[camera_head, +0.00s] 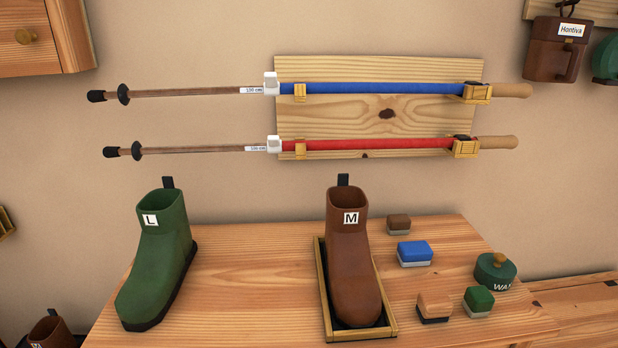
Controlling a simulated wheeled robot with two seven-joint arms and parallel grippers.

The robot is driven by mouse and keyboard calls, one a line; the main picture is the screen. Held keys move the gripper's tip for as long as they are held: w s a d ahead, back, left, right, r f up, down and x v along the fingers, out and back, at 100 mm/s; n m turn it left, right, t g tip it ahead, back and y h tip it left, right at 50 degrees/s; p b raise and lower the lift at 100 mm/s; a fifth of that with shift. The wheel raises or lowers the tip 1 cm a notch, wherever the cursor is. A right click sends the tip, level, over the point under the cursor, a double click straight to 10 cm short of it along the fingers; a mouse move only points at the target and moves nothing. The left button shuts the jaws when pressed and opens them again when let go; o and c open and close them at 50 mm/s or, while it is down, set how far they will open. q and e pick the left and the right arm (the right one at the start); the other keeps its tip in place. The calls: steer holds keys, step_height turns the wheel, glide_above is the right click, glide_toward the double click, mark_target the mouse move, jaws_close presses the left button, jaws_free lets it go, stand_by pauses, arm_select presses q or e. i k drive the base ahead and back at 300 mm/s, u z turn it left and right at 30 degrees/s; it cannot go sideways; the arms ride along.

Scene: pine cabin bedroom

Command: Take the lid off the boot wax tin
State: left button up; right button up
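The boot wax tin (494,273) is a round dark green tin with white lettering, partly readable as "WA". It stands at the right edge of the pine table top. Its lid (497,262) is on it and has a wooden knob on top. Neither of my grippers shows in the head view.
A brown boot marked M (350,265) stands in a wooden tray (327,303); a green boot marked L (160,255) stands left. Several small blocks, including a blue one (414,252) and a green one (478,300), lie near the tin. Poles hang on the wall board (385,117).

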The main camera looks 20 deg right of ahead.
mark_target(496, 268)
steer(key=u, duration=2.45)
steer(key=k, duration=2.5)
steer(key=z, duration=1.1)
